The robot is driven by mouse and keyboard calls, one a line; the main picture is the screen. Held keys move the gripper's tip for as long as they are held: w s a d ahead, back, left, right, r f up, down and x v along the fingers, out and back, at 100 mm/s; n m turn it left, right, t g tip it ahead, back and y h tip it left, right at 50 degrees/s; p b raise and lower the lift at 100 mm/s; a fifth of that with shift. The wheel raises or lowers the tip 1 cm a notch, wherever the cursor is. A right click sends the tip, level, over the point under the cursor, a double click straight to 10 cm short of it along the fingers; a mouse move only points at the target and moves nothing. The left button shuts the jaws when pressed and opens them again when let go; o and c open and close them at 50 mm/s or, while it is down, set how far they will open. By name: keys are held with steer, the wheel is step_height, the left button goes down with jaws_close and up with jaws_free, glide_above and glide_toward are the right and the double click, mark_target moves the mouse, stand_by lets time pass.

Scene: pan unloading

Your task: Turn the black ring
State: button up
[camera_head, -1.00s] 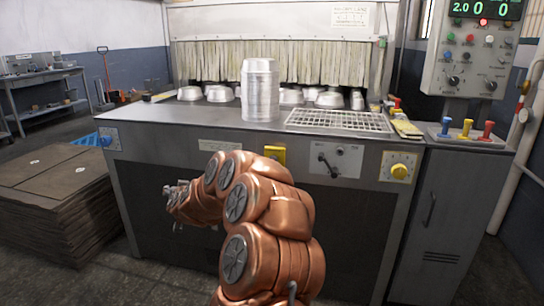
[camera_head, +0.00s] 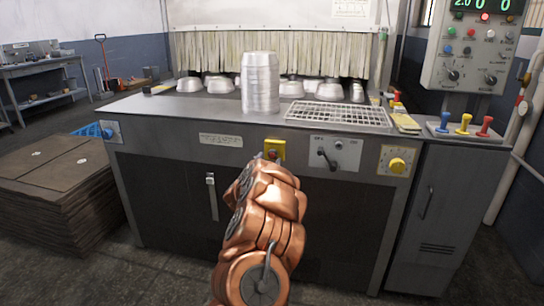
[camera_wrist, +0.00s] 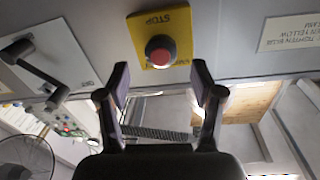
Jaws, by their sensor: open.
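A dark ring (camera_wrist: 159,41) shows around the base of a red button (camera_wrist: 160,58), on a yellow plate (camera_wrist: 178,22) marked STOP in the wrist view. The writing appears upside down there. My gripper (camera_wrist: 161,75) is open and empty, its two fingers apart on either side below the button in the picture, not closed on the ring. In the head view the yellow plate (camera_head: 281,150) is on the machine's front, partly behind my arm. The ring and my fingers cannot be made out clearly there.
A crank handle (camera_head: 328,160) is on a panel right of the yellow plate; it also shows in the wrist view (camera_wrist: 34,65). Further right is a yellow knob (camera_head: 397,164). A silver pan stack (camera_head: 260,84) stands above near the wire rack (camera_head: 338,116). Cardboard (camera_head: 55,180) is stacked left.

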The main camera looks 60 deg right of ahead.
mark_target(272, 155)
steer(key=shift+x, duration=2.35)
steer(key=shift+c, duration=0.2)
steer(key=c, duration=1.1)
